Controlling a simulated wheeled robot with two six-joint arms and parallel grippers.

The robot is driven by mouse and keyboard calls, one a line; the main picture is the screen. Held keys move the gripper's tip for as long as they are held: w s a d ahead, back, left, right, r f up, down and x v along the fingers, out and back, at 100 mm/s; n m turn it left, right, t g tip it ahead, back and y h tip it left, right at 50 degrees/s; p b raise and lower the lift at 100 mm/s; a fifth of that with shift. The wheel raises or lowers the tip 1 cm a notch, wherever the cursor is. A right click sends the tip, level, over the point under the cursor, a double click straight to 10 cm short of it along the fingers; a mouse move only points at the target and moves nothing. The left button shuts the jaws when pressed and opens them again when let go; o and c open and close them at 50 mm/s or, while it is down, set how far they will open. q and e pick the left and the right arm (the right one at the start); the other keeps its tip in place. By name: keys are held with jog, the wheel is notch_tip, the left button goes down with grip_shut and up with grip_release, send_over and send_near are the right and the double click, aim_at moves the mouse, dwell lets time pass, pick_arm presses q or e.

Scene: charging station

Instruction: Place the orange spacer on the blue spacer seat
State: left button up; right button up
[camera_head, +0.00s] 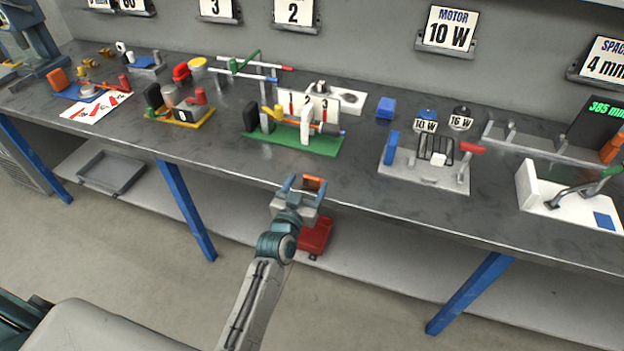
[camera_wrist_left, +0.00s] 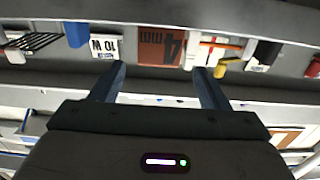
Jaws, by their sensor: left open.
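The orange spacer (camera_head: 313,183) shows at the front edge of the bench, between and just beyond the fingertips of my left gripper (camera_head: 306,184). In the left wrist view the spacer (camera_wrist_left: 161,46) is an orange-brown block marked "4 mm", framed by the two spread fingers (camera_wrist_left: 160,75). The left gripper is open, and I see no finger closed on the spacer. A blue square (camera_head: 604,220), which looks like the blue spacer seat, lies on a white fixture (camera_head: 545,205) at the far right of the bench. The right gripper is not in view.
The white fixture has a raised wall and a green-tipped lever (camera_head: 610,172). A grey fixture with a red handle (camera_head: 472,148) and a green-based fixture (camera_head: 265,137) stand behind the gripper. A blue cube (camera_head: 385,107) sits farther back. The bench's front strip is mostly clear.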

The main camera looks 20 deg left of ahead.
aim_at(311, 180)
pick_arm(q)
jog(key=shift+w+d+f+p, duration=0.1)
jog(key=shift+w+p, duration=0.1)
jog(key=shift+w, duration=0.8)
jog(key=shift+w+d+f+p, duration=0.1)
jog(key=shift+w+f+p, duration=0.05)
jog(key=shift+w, duration=0.85)
jog(key=shift+w+f+p, duration=0.1)
jog(key=shift+w+p, duration=0.1)
jog(key=shift+w, duration=0.8)
jog(key=shift+s, duration=0.1)
jog(key=shift+c, duration=0.4)
jog(key=c, duration=1)
jog(key=shift+r, duration=0.1)
jog(key=shift+c, duration=0.2)
